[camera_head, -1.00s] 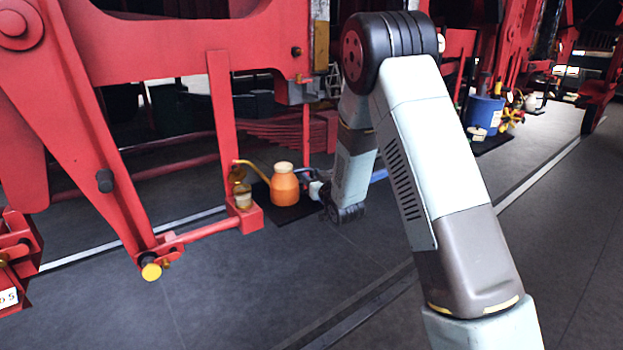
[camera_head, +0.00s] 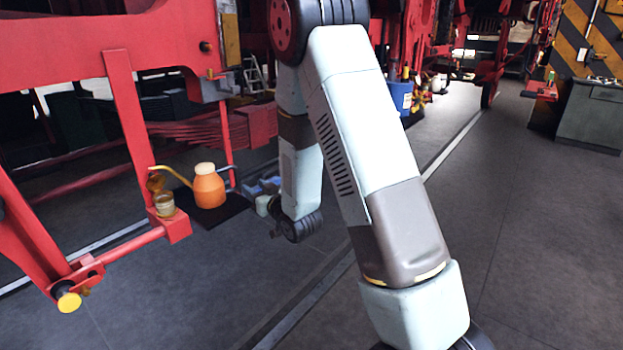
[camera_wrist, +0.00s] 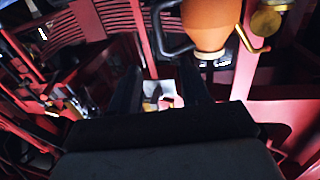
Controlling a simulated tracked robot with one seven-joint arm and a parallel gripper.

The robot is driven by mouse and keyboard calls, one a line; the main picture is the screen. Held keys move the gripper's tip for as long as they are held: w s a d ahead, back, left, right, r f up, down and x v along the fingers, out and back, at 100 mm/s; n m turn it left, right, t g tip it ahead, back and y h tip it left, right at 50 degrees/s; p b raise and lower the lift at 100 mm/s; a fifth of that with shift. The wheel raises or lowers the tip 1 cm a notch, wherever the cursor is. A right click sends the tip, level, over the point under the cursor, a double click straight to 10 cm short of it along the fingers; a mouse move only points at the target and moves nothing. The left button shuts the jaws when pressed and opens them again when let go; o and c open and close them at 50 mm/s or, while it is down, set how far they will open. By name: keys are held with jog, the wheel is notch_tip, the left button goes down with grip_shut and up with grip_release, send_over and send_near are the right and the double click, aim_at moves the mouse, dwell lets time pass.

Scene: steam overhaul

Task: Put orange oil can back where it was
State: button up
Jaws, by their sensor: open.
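The orange oil can (camera_head: 208,190) stands upright on a dark mat (camera_head: 228,212) on the floor, beside the red machine frame. It has a pale cap and a yellow spout pointing left. In the wrist view the can (camera_wrist: 211,22) appears upside down at the top, right of centre. My gripper (camera_wrist: 160,88) is open, and I see nothing held between its two dark fingers. In the head view it is at the arm's low end, right of the can and apart from it; its fingers are hard to make out there.
A small glass jar (camera_head: 165,204) sits on the red frame's foot (camera_head: 178,228), just left of the can. A blue container (camera_head: 401,97) stands farther back. A grey cabinet (camera_head: 590,125) is at the far right. The floor in front and right is open.

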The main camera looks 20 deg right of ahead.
jog(key=s+d+r+m+g+h, duration=0.3)
jog(key=s+d+r+g+h, duration=0.4)
jog(key=d+r, duration=0.55)
jog(key=s+d+r+g, duration=0.1)
jog(key=s+r+g, duration=0.1)
jog(key=s, duration=1.2)
jog(key=s+d+r+m+g, duration=0.1)
jog(key=s+r, duration=0.4)
jog(key=s, duration=0.9)
jog(key=shift+s+d+r+g, duration=0.25)
jog(key=shift+s+g, duration=0.1)
jog(key=shift+g, duration=0.15)
jog(key=shift+c, duration=0.4)
